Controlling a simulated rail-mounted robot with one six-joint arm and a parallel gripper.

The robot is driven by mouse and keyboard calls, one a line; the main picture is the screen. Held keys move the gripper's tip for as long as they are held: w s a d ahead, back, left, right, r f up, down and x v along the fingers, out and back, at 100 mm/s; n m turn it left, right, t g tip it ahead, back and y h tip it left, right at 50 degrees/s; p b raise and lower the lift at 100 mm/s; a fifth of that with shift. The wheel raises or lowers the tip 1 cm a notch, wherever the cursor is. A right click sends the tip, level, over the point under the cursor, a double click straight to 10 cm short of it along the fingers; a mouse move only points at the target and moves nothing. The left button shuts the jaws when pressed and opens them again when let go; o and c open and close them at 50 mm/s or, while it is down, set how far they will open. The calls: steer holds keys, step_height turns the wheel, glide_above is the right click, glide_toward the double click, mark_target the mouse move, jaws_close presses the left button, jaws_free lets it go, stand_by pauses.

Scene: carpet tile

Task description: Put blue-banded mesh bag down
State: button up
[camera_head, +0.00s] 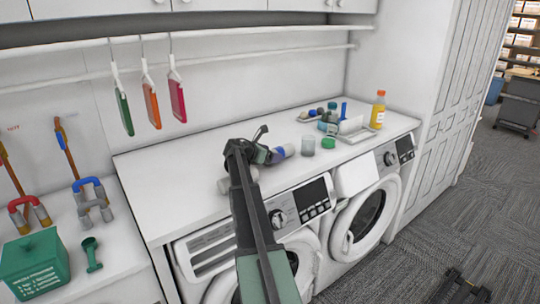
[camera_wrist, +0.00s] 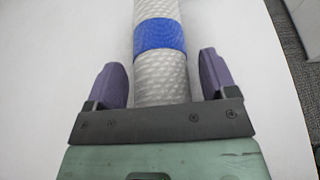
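The blue-banded mesh bag (camera_wrist: 160,75) is a pale, textured roll with a blue band, and it passes between the two purple fingers of my gripper (camera_wrist: 161,80) in the wrist view. A narrow gap shows between the bag and each finger, so my gripper is open around it. In the head view the bag (camera_head: 283,151) appears to lie on the white counter above the left washing machine, with my gripper (camera_head: 264,153) over it. The gripper hides part of the bag there.
Farther right are several small containers and an orange bottle (camera_head: 378,110). The counter's left part is clear. Coloured tags hang above.

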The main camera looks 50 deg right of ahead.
steer(key=shift+r+p, duration=0.35)
steer(key=p+v, duration=0.4)
steer(key=v, duration=0.7)
steer(key=shift+a, duration=0.1)
steer(key=shift+w+a, duration=0.15)
steer(key=shift+a, duration=0.25)
